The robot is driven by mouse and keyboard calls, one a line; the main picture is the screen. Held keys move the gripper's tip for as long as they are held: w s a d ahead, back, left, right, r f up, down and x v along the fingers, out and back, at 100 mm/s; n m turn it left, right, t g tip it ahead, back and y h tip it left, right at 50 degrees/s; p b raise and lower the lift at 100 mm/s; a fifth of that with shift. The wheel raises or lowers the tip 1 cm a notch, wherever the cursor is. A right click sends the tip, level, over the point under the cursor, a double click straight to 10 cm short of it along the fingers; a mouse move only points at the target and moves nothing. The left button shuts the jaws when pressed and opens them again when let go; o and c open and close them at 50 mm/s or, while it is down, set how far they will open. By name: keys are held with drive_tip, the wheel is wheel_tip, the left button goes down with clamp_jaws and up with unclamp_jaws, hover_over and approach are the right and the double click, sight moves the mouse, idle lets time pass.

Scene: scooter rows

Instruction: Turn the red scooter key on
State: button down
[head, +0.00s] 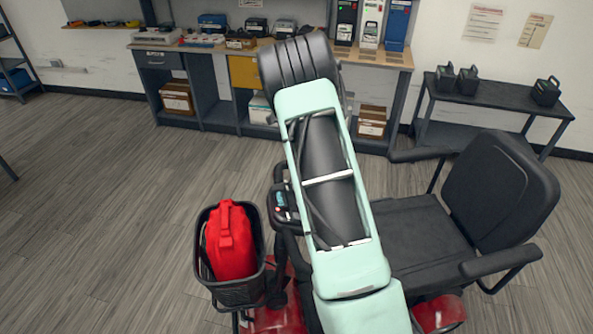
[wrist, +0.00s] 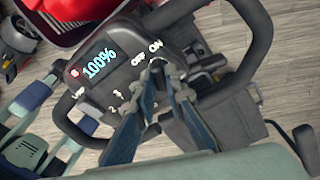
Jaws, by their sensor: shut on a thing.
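The red scooter (head: 278,318) stands below my arm in the head view, its body partly hidden. Its dark handlebar console (head: 284,206) shows beside my arm. In the wrist view the console (wrist: 118,85) has a lit display (wrist: 97,66) reading 100%, with OFF and ON labels to its right. My gripper (wrist: 158,72) is shut at the key switch just below these labels. The fingertips cover the key, so its turn angle cannot be told. My gripper's tips are hidden in the head view.
A workbench (head: 205,53) and a side table (head: 500,97) stand behind; floor at left is clear.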

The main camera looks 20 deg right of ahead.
drive_tip(key=shift+m, duration=0.9)
drive_tip(key=c, duration=2)
unclamp_jaws()
drive_tip(key=shift+o, duration=0.2)
drive_tip(key=shift+r, duration=0.1)
wheel_tip(320, 180, up, 12)
drive_tip(key=shift+w+d, duration=0.35)
